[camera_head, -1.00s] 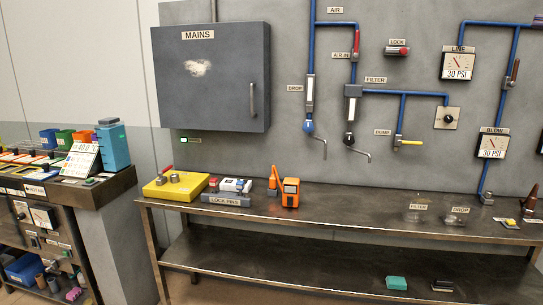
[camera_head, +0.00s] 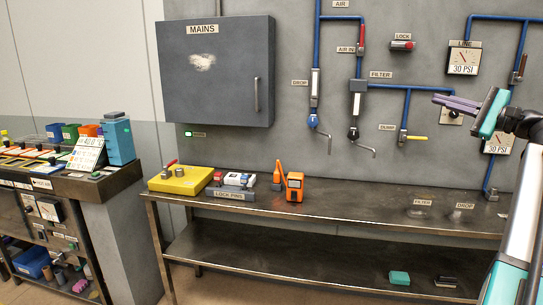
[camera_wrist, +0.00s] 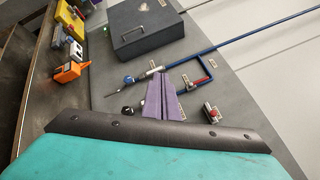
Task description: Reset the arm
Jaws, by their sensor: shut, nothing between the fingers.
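My gripper (camera_head: 455,103) is at the right of the head view, raised in front of the wall panel near the blue pipes. Its purple fingers point left and are closed together with nothing between them. In the wrist view the shut fingers (camera_wrist: 163,97) show in the middle, pointing toward the wall. My arm reaches up from the lower right and hides part of the lower gauge and the right end of the bench.
A grey MAINS cabinet (camera_head: 216,72) hangs on the wall at left. Below stands a metal bench (camera_head: 340,197) with a yellow box (camera_head: 181,180), an orange device (camera_head: 294,186) and clear FILTER and DROP cups. A red-handled valve (camera_head: 361,37) and yellow-handled DUMP valve (camera_head: 416,138) stick out from the pipes.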

